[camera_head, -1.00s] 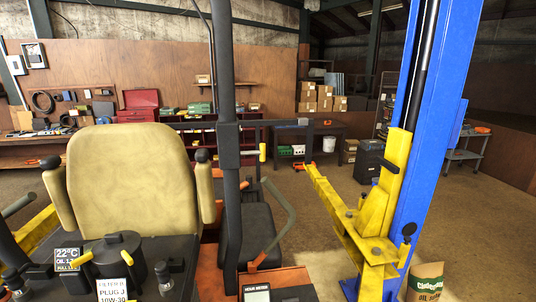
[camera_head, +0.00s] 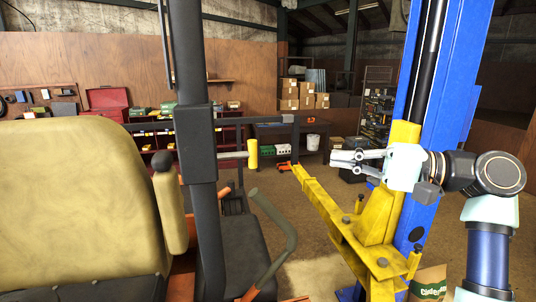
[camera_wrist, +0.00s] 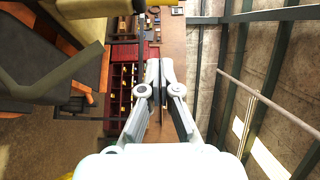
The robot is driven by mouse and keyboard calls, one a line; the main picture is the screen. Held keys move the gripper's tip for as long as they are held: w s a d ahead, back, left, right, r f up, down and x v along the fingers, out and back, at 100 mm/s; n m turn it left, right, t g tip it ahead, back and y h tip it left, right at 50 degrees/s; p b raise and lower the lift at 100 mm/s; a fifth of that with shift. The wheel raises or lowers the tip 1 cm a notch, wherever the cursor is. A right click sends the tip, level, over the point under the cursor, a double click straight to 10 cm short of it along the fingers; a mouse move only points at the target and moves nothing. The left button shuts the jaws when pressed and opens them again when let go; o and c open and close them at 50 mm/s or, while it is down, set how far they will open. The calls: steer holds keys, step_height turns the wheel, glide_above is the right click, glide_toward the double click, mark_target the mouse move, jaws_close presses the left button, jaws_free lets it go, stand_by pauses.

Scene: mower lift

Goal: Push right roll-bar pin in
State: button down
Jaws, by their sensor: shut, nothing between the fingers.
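The right roll-bar pin (camera_head: 253,153) has a yellow grip on a pale shaft. It sticks out to the right from the black hinge block (camera_head: 201,144) on the upright roll-bar post (camera_head: 186,60). A length of shaft shows between block and grip. My gripper (camera_head: 338,160) is shut and empty, to the right of the pin at nearly the same height in the picture, with a clear gap between them. Its fingers point left toward the pin. In the wrist view my closed fingers (camera_wrist: 160,75) show in the middle; I cannot make out the pin surely there.
A yellow lift arm (camera_head: 345,222) and blue lift column (camera_head: 452,90) stand close below and behind my arm. The mower seat (camera_head: 80,205) is left of the post, and a curved lever (camera_head: 283,235) rises below the pin. Shelves and boxes (camera_head: 304,95) are far behind.

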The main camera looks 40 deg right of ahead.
steer(key=shift+s+r, duration=0.2)
steer(key=shift+s, duration=0.05)
steer(key=p, duration=0.3)
glide_toward(242, 155)
steer(key=w+d, duration=0.4)
steer(key=w, duration=0.1)
steer(key=shift+w+a+f, duration=0.1)
steer(key=shift+w+a, duration=0.15)
steer(key=shift+a, duration=0.55)
steer(key=shift+w+a, duration=0.3)
steer(key=shift+a, duration=0.5)
